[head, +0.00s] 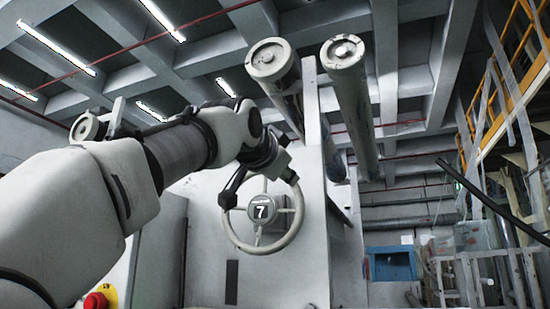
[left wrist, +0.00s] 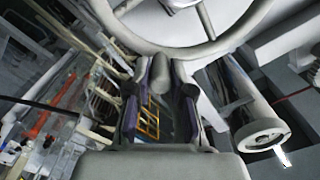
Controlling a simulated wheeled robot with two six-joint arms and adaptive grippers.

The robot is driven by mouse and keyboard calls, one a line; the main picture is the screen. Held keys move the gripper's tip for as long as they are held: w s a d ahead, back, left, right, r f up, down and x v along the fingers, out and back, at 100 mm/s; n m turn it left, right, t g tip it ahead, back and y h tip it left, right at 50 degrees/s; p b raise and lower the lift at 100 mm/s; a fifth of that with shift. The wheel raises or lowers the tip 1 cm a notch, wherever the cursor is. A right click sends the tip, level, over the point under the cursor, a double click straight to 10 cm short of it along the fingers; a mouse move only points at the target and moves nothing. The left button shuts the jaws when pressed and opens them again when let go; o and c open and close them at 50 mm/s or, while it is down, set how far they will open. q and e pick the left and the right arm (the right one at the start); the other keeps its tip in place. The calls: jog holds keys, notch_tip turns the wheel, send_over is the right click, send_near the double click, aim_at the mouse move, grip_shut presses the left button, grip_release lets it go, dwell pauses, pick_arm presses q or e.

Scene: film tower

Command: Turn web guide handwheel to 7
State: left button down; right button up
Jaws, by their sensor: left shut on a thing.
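The web guide handwheel (head: 291,236) is a light grey ring with spokes on the front of a pale machine panel. Its round grey hub (head: 262,203) shows a white 7 on a dark square. My left gripper (head: 261,186) is at the upper part of the wheel, in front of its top rim. In the left wrist view, a short grey handle (left wrist: 161,70) by the wheel rim (left wrist: 185,50) sits between the fingers of my left gripper (left wrist: 161,88), which is shut on it. The gripper and wrist hide the top of the wheel in the head view. My right gripper is out of view.
Two long pale rollers (head: 352,100) jut out above and right of the wheel. A red emergency button (head: 96,301) is at the lower left. Yellow railings (head: 505,85) stand at the right, and a blue box (head: 392,264) is farther back.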

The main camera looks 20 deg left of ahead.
pick_arm(q)
jog(key=shift+d+f+m, duration=0.35)
jog(key=shift+f+m, duration=0.2)
jog(key=shift+m, duration=0.25)
